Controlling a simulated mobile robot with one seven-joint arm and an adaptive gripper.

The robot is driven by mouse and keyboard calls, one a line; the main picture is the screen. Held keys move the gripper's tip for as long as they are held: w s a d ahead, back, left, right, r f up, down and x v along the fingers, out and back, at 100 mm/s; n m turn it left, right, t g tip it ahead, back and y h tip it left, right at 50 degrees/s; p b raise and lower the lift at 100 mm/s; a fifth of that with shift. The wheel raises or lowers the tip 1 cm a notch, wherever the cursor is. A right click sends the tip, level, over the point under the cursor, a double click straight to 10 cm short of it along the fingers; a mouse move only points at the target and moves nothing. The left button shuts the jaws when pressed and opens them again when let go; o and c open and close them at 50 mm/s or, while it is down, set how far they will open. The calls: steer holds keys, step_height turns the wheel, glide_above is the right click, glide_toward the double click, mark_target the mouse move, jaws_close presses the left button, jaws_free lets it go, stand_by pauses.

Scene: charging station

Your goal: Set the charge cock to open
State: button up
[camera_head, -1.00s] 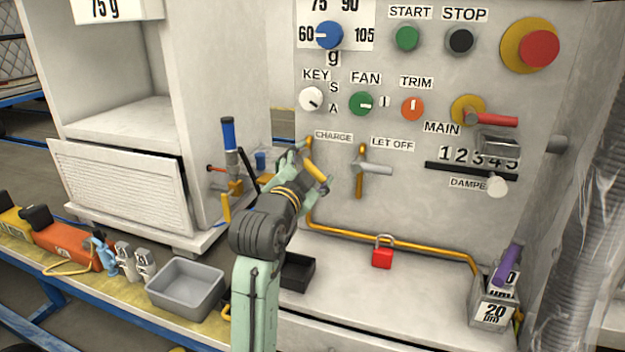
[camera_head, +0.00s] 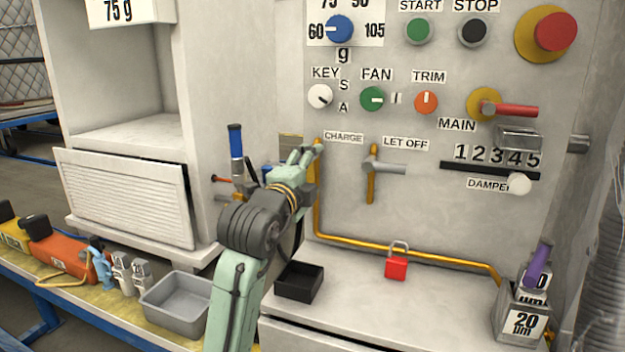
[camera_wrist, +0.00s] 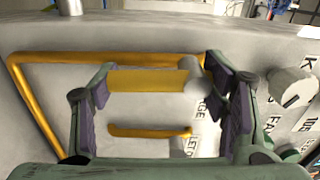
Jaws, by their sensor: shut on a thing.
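The charge cock sits on the grey panel at the CHARGE label (camera_head: 343,137). Its yellow handle (camera_wrist: 150,80) and grey hub (camera_wrist: 194,76) lie between my gripper's fingers in the wrist view. There the handle runs roughly in line with the yellow pipe (camera_wrist: 80,58) beside it. My gripper (camera_head: 312,150) reaches up to the cock from the lower left and is shut on the handle. In the head view my fingers and wrist hide most of the cock.
A red padlock (camera_head: 396,267) hangs by the pipe below. A black tray (camera_head: 299,281) and a grey bin (camera_head: 178,302) stand beneath my arm. A blue-handled device (camera_head: 236,142) is close on the left.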

steer(key=shift+m, duration=0.3)
stand_by(0.4)
steer(key=o, duration=1.7)
steer(key=shift+a, duration=0.1)
steer(key=v, duration=1.2)
